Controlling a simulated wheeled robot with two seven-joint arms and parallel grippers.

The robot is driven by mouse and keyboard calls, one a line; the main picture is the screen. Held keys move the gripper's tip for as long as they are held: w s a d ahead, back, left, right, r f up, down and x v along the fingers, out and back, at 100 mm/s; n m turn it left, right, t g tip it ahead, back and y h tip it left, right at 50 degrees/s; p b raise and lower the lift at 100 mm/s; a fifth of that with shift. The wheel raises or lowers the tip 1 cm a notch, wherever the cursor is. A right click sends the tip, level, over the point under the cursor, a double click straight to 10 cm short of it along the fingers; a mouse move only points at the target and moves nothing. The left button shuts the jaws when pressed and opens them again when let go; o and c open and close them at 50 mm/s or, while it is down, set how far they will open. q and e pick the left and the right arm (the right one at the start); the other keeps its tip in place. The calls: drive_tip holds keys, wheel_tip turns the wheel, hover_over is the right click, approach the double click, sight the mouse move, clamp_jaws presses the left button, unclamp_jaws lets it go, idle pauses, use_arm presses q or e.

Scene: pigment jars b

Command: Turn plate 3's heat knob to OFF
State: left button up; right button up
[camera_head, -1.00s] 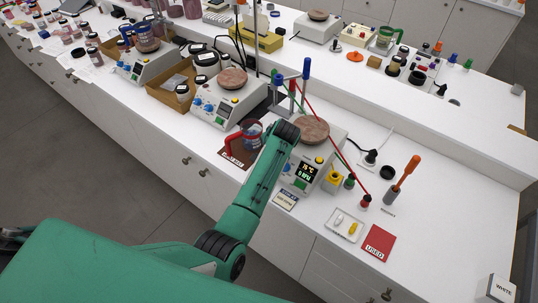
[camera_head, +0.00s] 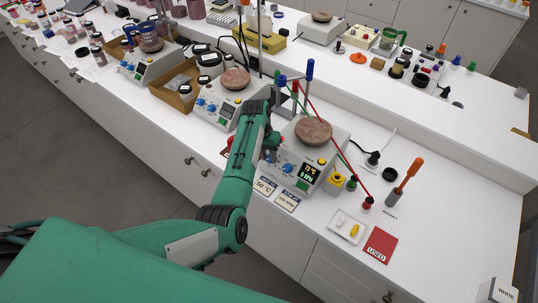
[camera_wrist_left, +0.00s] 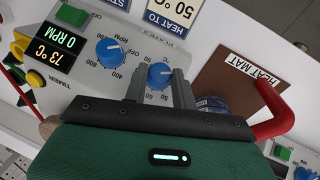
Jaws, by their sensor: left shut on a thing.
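The hot plate (camera_head: 308,158) with a round brown top stands at the front right of the bench. Its display (camera_wrist_left: 57,45) reads 73 °C and 0 RPM in the wrist view. The blue RPM knob (camera_wrist_left: 109,51) is free. The blue heat knob (camera_wrist_left: 160,75) is beside it, between the fingers of my left gripper (camera_wrist_left: 160,88), which is shut on it. In the head view my left gripper (camera_head: 270,150) reaches the plate's front left corner, and the arm hides part of the panel. The heat knob's exact setting is hard to read.
A brown heat mat (camera_wrist_left: 225,75) and a red handle (camera_wrist_left: 272,112) lie close beside the gripper. Cards (camera_head: 265,186) lie before the plate. Another hot plate (camera_head: 220,108) stands to the left. A stand with red and green leads rises behind the plate.

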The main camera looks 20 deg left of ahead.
use_arm(q)
drive_tip(key=shift+s+f+n+h, duration=0.1)
drive_tip(key=shift+f+n+h, duration=0.1)
drive_tip(key=shift+n+h, duration=0.2)
idle(0.4)
drive_tip(key=o, duration=1)
drive_tip(key=shift+a+r, duration=0.1)
drive_tip(key=v, duration=1.3)
drive_tip(key=shift+a+r, duration=0.25)
drive_tip(key=shift+r, duration=0.1)
drive_tip(key=shift+f, duration=0.1)
